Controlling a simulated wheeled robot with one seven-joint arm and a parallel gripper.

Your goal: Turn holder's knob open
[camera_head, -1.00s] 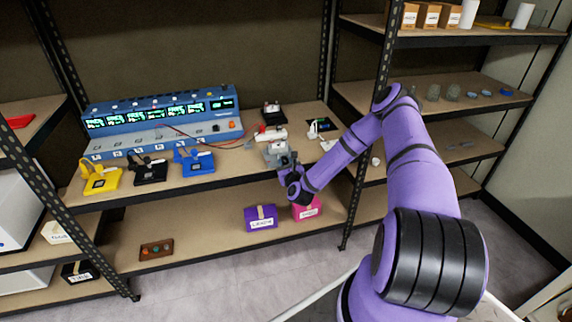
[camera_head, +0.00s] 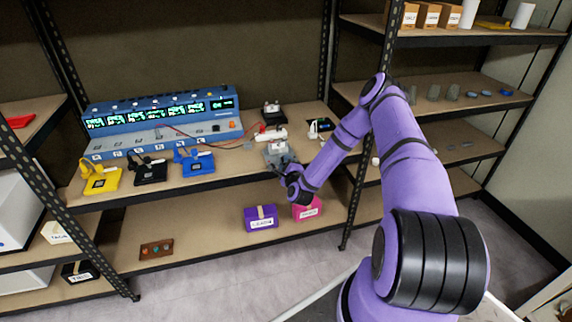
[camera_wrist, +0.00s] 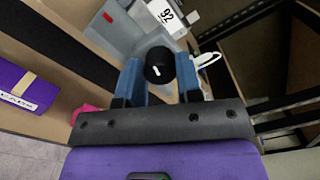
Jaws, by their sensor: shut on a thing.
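The grey holder (camera_wrist: 132,38) fills the top middle of the wrist view, with a small red mark and a white label reading 92. Its black round knob (camera_wrist: 157,72), with a short white mark, stands between the two blue fingers of my gripper (camera_wrist: 160,78). The fingers are shut on the knob, one on each side. In the head view the holder (camera_head: 277,151) sits near the shelf's front edge, and my gripper (camera_head: 284,168) reaches it from the front right. The knob is too small to make out there.
Yellow (camera_head: 102,181), black (camera_head: 150,173) and blue (camera_head: 194,163) stands line the shelf to the left, before a blue console (camera_head: 160,115). A purple box (camera_head: 261,217) and a pink box (camera_head: 306,211) stand below. A shelf upright (camera_head: 357,195) rises right of my gripper.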

